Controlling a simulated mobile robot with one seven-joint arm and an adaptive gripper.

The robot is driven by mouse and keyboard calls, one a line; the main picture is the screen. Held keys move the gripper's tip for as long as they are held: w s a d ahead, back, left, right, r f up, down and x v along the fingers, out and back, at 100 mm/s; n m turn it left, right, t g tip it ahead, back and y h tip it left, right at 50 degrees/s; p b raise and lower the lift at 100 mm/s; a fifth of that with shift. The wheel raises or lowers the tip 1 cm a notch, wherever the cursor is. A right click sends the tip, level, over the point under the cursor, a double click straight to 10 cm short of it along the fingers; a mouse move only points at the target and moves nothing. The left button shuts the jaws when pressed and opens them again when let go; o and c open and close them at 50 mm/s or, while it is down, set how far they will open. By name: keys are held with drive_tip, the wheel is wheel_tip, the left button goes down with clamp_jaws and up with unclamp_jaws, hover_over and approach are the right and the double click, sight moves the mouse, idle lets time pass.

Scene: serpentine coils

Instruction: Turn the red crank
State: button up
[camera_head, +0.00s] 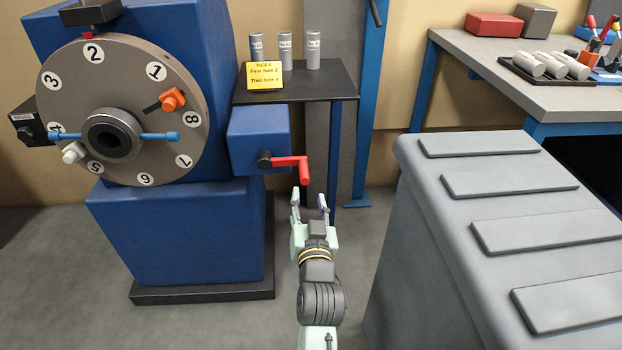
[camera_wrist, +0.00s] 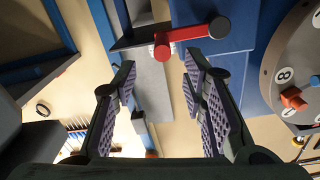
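The red crank (camera_head: 290,160) sticks out from the blue box (camera_head: 257,135) on the machine's right side. Its arm runs right from a black hub, and its handle hangs down at the right end. In the wrist view the red crank (camera_wrist: 187,35) is level across the top, with its handle pointing toward the camera. My gripper (camera_head: 311,204) is open and empty just below and in front of the handle. In the wrist view the handle's end shows just beyond and between the fingertips of my gripper (camera_wrist: 160,76), with no contact visible.
A numbered dial (camera_head: 185,120) with an orange block stands left of the crank. A dark shelf (camera_head: 325,88) above holds several grey cylinders and a yellow sign (camera_head: 264,75). A grey ridged cabinet (camera_head: 420,205) stands close on the right. Open floor lies between.

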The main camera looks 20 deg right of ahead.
sight(304, 174)
drive_tip(key=p+x, duration=0.1)
drive_tip(key=x, duration=0.9)
drive_tip(key=shift+w+a+p, duration=0.15)
drive_tip(key=shift+p, duration=0.25)
drive_tip(key=shift+c, duration=0.4)
clamp_jaws()
